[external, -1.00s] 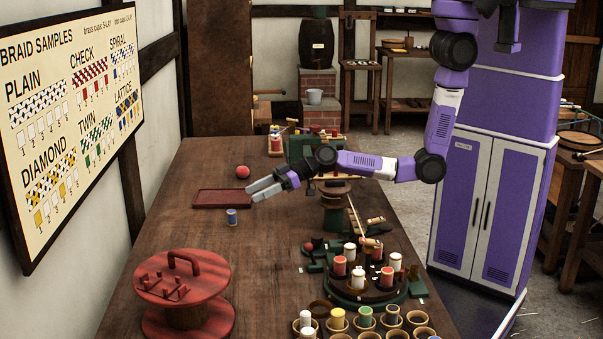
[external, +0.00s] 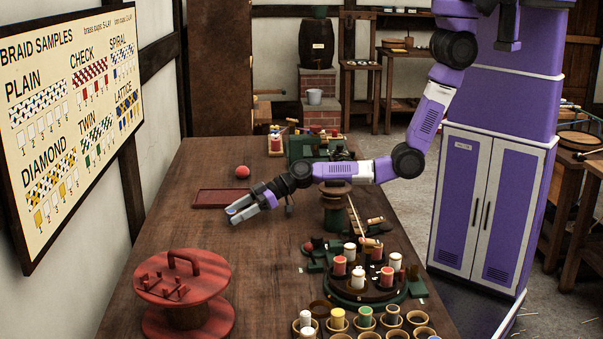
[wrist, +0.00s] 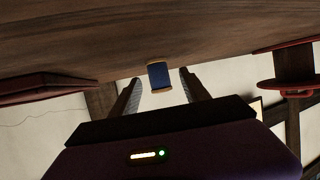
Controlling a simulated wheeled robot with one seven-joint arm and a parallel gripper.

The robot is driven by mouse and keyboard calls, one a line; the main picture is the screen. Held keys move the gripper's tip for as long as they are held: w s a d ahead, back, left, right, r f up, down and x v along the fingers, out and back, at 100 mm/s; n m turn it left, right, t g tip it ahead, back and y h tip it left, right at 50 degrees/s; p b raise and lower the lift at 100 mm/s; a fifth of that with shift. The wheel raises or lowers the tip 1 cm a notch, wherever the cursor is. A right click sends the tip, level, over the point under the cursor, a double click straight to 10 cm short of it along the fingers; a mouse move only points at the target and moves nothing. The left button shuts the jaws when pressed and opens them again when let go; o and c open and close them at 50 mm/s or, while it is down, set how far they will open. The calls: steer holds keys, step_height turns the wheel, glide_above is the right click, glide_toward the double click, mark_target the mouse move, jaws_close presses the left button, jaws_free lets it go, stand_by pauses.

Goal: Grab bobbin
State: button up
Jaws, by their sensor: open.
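A small blue bobbin with tan ends (wrist: 159,76) stands on the long wooden table. In the wrist view it shows between the two fingers of my gripper (wrist: 161,80), with a gap on each side. In the external view my gripper (external: 233,214) is low over the table at the bobbin's place. The fingers hide most of the bobbin there; only a bit of blue shows. My gripper is open.
A dark red tray (external: 208,197) lies just behind my gripper, with a red ball (external: 242,171) beyond it. A red round stand (external: 182,278) is at the front left. A carousel of bobbins (external: 366,288) and several cups stand at the right front.

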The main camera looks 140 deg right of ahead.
jaws_close()
steer(key=shift+r, duration=0.1)
stand_by(0.3)
